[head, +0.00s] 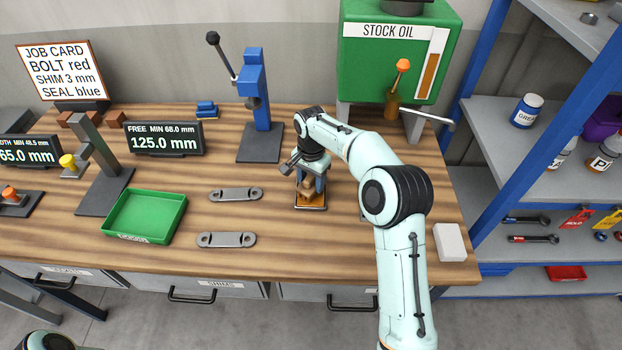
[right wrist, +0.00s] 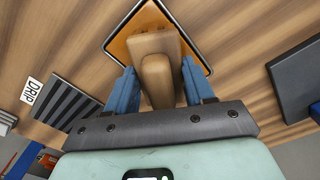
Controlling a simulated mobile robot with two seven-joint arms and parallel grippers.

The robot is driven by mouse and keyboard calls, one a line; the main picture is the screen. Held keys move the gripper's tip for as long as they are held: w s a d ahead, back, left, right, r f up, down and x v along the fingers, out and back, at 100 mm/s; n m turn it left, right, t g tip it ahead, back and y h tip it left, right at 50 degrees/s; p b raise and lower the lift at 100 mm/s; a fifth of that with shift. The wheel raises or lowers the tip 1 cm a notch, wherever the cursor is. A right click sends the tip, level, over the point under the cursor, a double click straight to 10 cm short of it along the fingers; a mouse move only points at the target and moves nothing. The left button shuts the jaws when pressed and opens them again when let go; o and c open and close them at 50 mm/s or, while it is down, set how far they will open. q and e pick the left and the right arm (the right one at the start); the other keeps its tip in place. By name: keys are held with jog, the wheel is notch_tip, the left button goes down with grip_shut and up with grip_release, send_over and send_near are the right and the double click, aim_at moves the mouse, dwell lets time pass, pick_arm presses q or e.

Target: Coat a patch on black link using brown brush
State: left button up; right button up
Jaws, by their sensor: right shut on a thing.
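My right gripper (head: 312,184) points down over a small dark-rimmed tray with an orange inside (head: 311,205), right of the middle of the bench. In the right wrist view its blue fingers (right wrist: 158,88) are on either side of the tan-brown brush (right wrist: 156,78), shut on it. The brush is above the orange tray (right wrist: 120,47), and its lower end is hidden, so I cannot tell whether it touches. Two grey metal links lie flat left of the gripper, one farther back (head: 236,194) and one nearer (head: 226,240); neither looks clearly black. My left gripper is out of view.
A blue press (head: 254,90) stands behind the gripper. A green tray (head: 146,216) is at left. The green stock oil tank (head: 395,60) stands at the back. A white block (head: 450,242) is at the right edge. A DRIP label (right wrist: 33,91) shows beside a dark slatted piece (right wrist: 65,102).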

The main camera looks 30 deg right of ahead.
jog(key=shift+w+r+p, duration=0.15)
jog(key=shift+r+p, duration=0.7)
jog(key=shift+r, duration=2.55)
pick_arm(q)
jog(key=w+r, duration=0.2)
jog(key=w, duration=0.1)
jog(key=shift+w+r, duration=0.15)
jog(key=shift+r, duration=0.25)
pick_arm(e)
jog(key=shift+r, duration=0.1)
